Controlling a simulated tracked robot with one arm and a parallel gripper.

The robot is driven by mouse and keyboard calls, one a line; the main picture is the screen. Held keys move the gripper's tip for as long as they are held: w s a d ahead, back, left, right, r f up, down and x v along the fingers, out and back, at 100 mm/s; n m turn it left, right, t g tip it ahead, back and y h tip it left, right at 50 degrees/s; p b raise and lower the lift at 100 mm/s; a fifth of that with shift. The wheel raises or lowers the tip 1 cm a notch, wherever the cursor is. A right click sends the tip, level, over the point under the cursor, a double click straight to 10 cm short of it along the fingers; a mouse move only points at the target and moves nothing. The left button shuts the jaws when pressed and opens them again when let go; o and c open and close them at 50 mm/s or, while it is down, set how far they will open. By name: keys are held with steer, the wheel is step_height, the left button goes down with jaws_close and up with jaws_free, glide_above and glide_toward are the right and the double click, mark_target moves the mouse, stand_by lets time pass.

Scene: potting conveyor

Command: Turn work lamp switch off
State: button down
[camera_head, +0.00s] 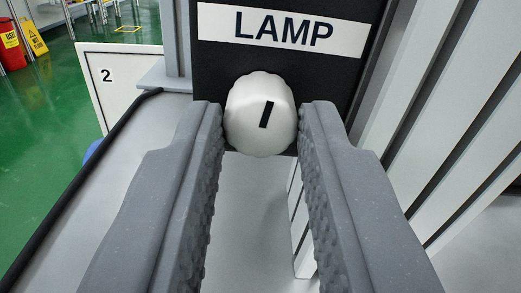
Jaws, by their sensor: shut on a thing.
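The work lamp switch (259,114) is a round white knob with a black pointer mark, on a black panel under a white sign (282,29) that reads "LAMP". The mark stands near upright, its top leaning a little to the right. My gripper (261,118) is at the knob, with one grey textured finger on its left side and one on its right. The fingers are shut on the knob. The knob's side edges are partly hidden by the fingertips.
A grey surface with a black edge (74,188) lies below and left of the panel. Light slanted metal profiles (440,110) stand close on the right. A white panel marked "2" (128,97) is at the left. Green floor (45,130) with a yellow sign (33,36) shows farther back.

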steer(key=shift+f+n, duration=0.2)
steer(key=shift+n, duration=0.6)
steer(key=c, duration=1.2)
jaws_free()
steer(key=shift+r, duration=0.1)
steer(key=shift+s, duration=0.1)
